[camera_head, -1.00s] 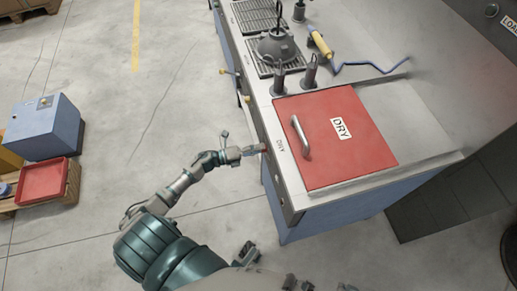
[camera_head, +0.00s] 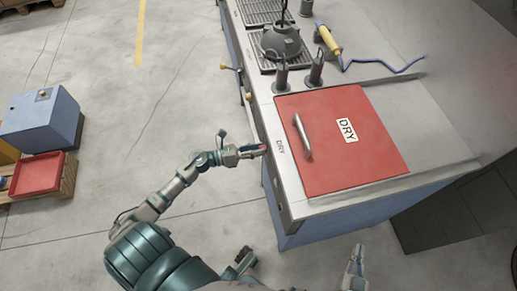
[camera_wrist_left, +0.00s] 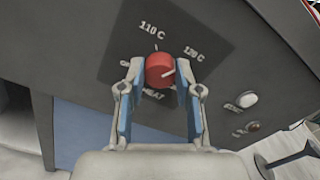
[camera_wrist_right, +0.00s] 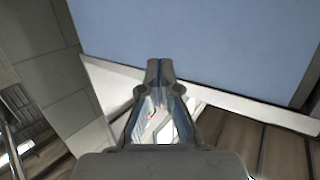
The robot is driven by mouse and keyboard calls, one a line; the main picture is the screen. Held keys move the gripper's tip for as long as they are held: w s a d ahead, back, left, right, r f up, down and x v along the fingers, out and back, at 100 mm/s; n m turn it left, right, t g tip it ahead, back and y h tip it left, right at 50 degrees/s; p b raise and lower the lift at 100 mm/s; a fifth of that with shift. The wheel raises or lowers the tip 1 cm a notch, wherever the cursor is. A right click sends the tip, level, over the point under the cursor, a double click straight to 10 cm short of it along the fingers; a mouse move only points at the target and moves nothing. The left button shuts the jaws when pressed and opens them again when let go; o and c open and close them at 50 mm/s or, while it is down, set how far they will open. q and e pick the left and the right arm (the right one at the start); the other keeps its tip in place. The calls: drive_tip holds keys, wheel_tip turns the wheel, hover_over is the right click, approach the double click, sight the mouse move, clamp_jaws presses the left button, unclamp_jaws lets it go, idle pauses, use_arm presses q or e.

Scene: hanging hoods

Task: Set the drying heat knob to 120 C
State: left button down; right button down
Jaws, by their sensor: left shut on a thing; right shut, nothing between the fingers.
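The red heat knob (camera_wrist_left: 159,68) sits on a dark panel in the left wrist view. A 110 C label (camera_wrist_left: 152,30) is above it and a 120 C label (camera_wrist_left: 194,53) is up to its right. The knob's white pointer line points right and slightly up, toward the 120 C side. My left gripper (camera_wrist_left: 158,80) is shut on the knob, one finger on each side. In the head view my left gripper (camera_head: 262,150) is at the bench front beside the red DRY lid (camera_head: 340,140). My right gripper (camera_head: 357,255) is shut and empty, low in front of the bench.
A pale button (camera_wrist_left: 246,99) and a brownish one (camera_wrist_left: 252,127) are right of the knob. The lid has a metal handle (camera_head: 302,137). A yellow-handled tool (camera_head: 327,38) with a blue cord lies on the bench. The floor at left is clear up to a red tray (camera_head: 37,173).

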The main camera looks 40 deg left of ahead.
use_arm(q)
drive_tip(key=shift+s+d+f+m+b, duration=0.15)
drive_tip(key=shift+f+m+b, duration=0.25)
drive_tip(key=shift+m, duration=0.3)
use_arm(e)
drive_tip(key=shift+w+a+r+t+y, duration=0.15)
drive_tip(key=shift+r+t, duration=0.3)
drive_tip(key=shift+r, duration=0.15)
drive_tip(key=shift+w+a+r+t+y, duration=0.1)
drive_tip(key=shift+w+r+t+y, duration=0.05)
drive_tip(key=shift+r+t, duration=0.35)
drive_tip(key=shift+r, duration=0.1)
use_arm(q)
drive_tip(key=c, duration=0.9)
unclamp_jaws()
drive_tip(key=shift+c, duration=0.2)
drive_tip(key=shift+o, duration=0.8)
drive_tip(key=shift+r, duration=0.15)
use_arm(e)
drive_tip(key=shift+w, duration=0.1)
use_arm(q)
drive_tip(key=shift+a, duration=0.2)
drive_tip(key=v, duration=1.1)
drive_tip(key=shift+s+a, duration=0.2)
drive_tip(key=shift+a, duration=0.15)
